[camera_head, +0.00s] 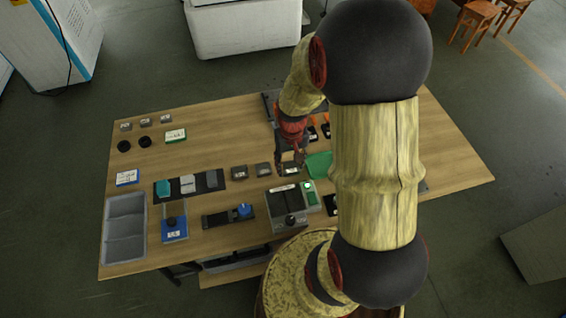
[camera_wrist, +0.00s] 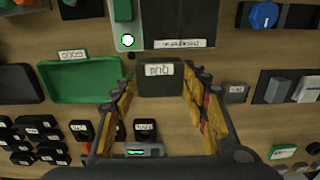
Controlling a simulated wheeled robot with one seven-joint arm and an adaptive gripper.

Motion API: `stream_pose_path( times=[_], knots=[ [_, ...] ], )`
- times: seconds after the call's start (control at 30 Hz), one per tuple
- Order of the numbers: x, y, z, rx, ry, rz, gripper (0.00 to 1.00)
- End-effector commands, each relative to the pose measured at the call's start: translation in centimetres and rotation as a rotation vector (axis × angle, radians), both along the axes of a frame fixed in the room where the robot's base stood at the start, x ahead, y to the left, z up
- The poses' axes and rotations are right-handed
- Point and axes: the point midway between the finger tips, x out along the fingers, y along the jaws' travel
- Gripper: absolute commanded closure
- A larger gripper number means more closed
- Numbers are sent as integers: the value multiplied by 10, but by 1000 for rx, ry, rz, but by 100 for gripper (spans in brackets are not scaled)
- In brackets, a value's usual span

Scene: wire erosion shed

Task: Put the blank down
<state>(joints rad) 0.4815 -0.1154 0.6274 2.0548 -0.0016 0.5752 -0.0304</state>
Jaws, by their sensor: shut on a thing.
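My gripper (camera_head: 291,163) is low over the table, just left of the green tray. In the wrist view its two fingers (camera_wrist: 160,82) are closed to the sides of a dark grey, block-like thing (camera_wrist: 160,86), which I take as the blank. A white label, seen upside down, shows at its far edge; I cannot tell whether it belongs to the blank or to something below. The head view shows little of the blank, and whether it touches the table is unclear. The green tray (camera_wrist: 55,90) beside it has a label like "GOOD" and looks empty.
A grey device with a knob (camera_head: 290,222) is nearer my base. Several small black labelled pieces (camera_wrist: 40,135) lie beyond the green tray.

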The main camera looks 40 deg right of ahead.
Motion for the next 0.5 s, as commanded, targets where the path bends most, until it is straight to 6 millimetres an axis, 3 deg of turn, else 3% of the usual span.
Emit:
stream_pose_path(
  times=[0.17,0.3,0.5],
  knots=[
    [35,-17,-21,0,0,0,98],
    [52,-26,-46,0,1,0,98],
    [69,-34,-66,-1,-2,0,98]
  ],
)
